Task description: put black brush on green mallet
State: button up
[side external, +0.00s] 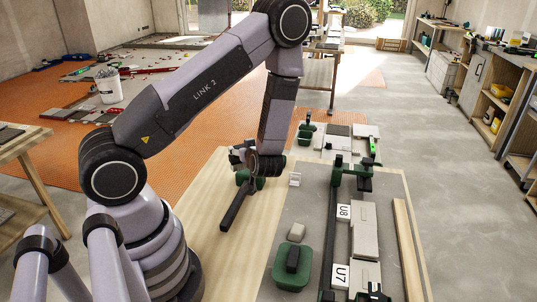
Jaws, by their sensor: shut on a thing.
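The green mallet (235,207) appears to lie on the pale wooden board, its long dark handle pointing down and left. Its green head shows partly under my gripper. My gripper (247,170) is low over the head end, shut on a small dark thing that I take for the black brush. My gripper and arm mostly hide this thing, so its shape is unclear. I cannot tell whether it touches the mallet.
A dark rail with a green clamp (352,178) and pale tiles (364,230) stand to the right. Bare wood (205,235) lies left of the handle.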

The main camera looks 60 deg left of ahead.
jog(key=s+d+n+g, duration=0.1)
jog(key=s+d, duration=0.2)
send_over(241, 195)
jog(key=shift+f, duration=3.6)
jog(key=shift+f, duration=0.15)
jog(key=o, duration=1.2)
jog(key=shift+o, duration=0.2)
